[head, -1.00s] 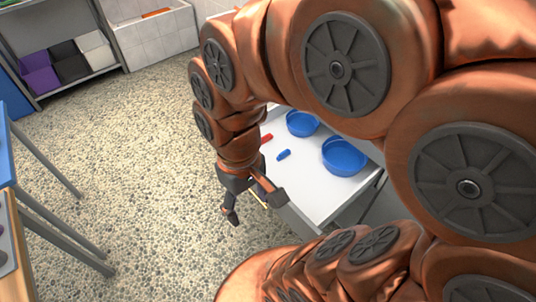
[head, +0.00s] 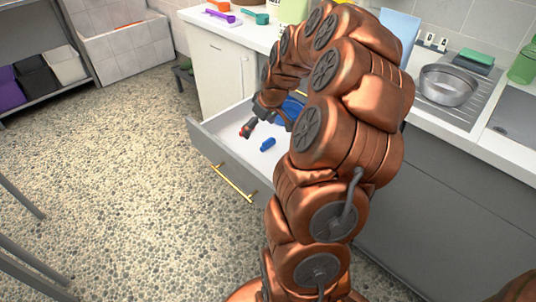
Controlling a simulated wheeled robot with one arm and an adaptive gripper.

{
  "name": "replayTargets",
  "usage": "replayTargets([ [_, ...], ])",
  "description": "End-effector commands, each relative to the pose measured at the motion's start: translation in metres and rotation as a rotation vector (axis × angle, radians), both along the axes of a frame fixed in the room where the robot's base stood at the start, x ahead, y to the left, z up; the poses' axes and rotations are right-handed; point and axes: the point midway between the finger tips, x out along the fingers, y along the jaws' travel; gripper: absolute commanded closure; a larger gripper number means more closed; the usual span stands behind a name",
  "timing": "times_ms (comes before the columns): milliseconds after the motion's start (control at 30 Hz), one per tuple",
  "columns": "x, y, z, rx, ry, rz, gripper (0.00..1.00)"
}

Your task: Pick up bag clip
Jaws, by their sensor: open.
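An open drawer (head: 222,154) holds a small blue item (head: 267,144) and a small red item (head: 242,132). Both look clip-sized; I cannot tell which is the bag clip. My gripper (head: 266,126) is over the drawer, pointing down, with its fingers apart and nothing visible between them. Its left finger overlaps the red item in the picture and partly hides it; I cannot tell if they touch. The blue item lies clear, just below the gripper in the picture.
The counter (head: 255,38) above carries scoops (head: 218,15), and a steel pot (head: 447,86) stands by the sink at right. The pebbled floor (head: 130,180) at left is clear.

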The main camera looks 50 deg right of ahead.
Motion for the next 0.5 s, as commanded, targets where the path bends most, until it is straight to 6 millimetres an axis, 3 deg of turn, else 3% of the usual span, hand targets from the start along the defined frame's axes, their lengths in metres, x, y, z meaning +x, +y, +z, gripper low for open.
replayTargets([
  [33, -0.002, -0.02, -0.021, -0.008, -0.009, -0.021, 0.0],
  [200, -0.007, -0.058, -0.043, -0.033, -0.03, -0.048, 0.0],
  [500, -0.001, -0.066, -0.066, -0.039, -0.032, -0.052, 0.0],
])
